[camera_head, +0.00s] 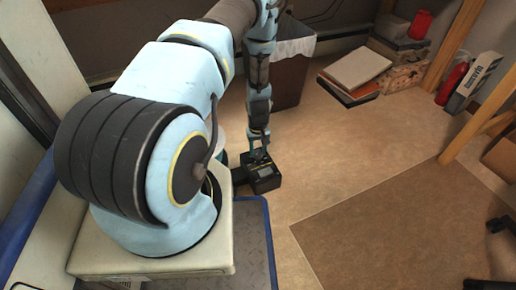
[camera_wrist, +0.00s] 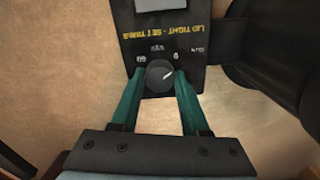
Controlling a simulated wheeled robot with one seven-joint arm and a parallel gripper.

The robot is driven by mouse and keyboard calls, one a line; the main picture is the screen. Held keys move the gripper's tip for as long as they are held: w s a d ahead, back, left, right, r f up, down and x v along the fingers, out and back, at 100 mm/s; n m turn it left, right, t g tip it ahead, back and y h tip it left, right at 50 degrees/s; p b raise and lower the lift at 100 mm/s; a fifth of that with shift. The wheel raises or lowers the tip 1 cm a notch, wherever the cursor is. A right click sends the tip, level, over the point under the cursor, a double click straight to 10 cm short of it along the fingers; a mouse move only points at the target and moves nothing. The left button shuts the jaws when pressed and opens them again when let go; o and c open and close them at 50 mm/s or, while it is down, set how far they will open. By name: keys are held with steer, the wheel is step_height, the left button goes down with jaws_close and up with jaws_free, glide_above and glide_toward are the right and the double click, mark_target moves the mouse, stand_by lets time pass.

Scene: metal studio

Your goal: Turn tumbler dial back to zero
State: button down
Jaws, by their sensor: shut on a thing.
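The tumbler (camera_head: 263,180) is a black box-like unit standing on the floor, low in front of my arm in the head view. In the wrist view its black panel (camera_wrist: 192,50) carries yellow lettering, upside down, and a round dark dial (camera_wrist: 159,75) with a light pointer line. The pointer aims up and to the right, toward the side of the "0" mark. My gripper (camera_wrist: 160,82) has its two green fingers on either side of the dial, shut on it. In the head view my gripper (camera_head: 259,154) reaches down onto the unit's top; the dial is too small to tell there.
A dark bin (camera_head: 291,75) with a white liner stands behind the unit. Flat boxes (camera_head: 356,70) lie farther back right. A red extinguisher (camera_head: 452,83) and wooden legs (camera_head: 478,130) are at the right. A brown mat (camera_head: 410,225) and open floor lie right of the unit.

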mark_target(258, 152)
steer(key=shift+n+p, duration=0.35)
steer(key=shift+n, duration=0.65)
steer(key=shift+c, duration=2)
jaws_free()
step_height(258, 152, up, 11)
steer(key=p, duration=0.3)
steer(key=shift+p, duration=0.3)
